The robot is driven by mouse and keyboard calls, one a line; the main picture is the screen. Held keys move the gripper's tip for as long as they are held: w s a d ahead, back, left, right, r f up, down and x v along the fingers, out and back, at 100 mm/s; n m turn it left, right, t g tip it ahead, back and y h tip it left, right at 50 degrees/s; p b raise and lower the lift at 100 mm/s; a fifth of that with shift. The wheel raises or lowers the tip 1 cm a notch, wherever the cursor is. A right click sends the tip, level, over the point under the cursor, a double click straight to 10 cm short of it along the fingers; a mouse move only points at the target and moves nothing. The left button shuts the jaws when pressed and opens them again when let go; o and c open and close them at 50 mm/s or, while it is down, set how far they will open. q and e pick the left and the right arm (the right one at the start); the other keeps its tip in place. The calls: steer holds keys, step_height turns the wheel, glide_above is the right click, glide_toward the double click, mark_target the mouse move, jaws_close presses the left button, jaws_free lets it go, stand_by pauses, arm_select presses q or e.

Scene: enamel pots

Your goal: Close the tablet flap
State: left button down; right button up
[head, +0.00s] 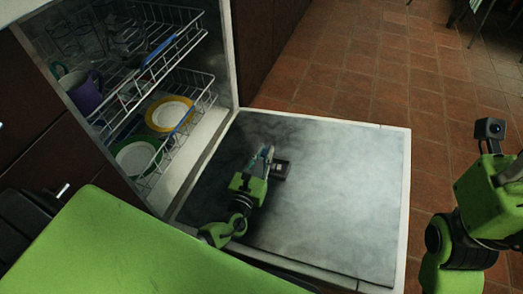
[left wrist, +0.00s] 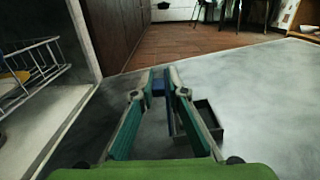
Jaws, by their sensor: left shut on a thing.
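The dishwasher door (head: 330,190) lies folded down flat. On its inner face sits a small dark tablet compartment (head: 282,169), which shows as an open-topped box in the left wrist view (left wrist: 208,125). The tablet flap (left wrist: 173,115) looks like a thin dark blue panel standing up at the box's left side. My left gripper (head: 267,153) is low over the door beside the compartment. Its fingers (left wrist: 160,82) are shut on the flap, whose grip area is partly hidden by them. My right arm is at the right edge of the head view, with its fingertips out of the picture.
The open dishwasher holds an upper rack (head: 150,60) with a purple mug (head: 87,97) and a lower rack (head: 200,97) with a yellow-rimmed plate (head: 169,113) and a green-rimmed plate (head: 137,157). The door's right half is clear. Tiled floor (head: 350,70) lies beyond.

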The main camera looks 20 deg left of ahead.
arm_select(q)
steer(key=shift+d+m, duration=0.15)
steer(key=shift+m, duration=0.35)
steer(key=c, duration=2.1)
jaws_free()
steer(key=shift+d, duration=0.1)
steer(key=s, duration=0.7)
steer(key=shift+s+d, duration=0.2)
steer(key=shift+s, duration=0.05)
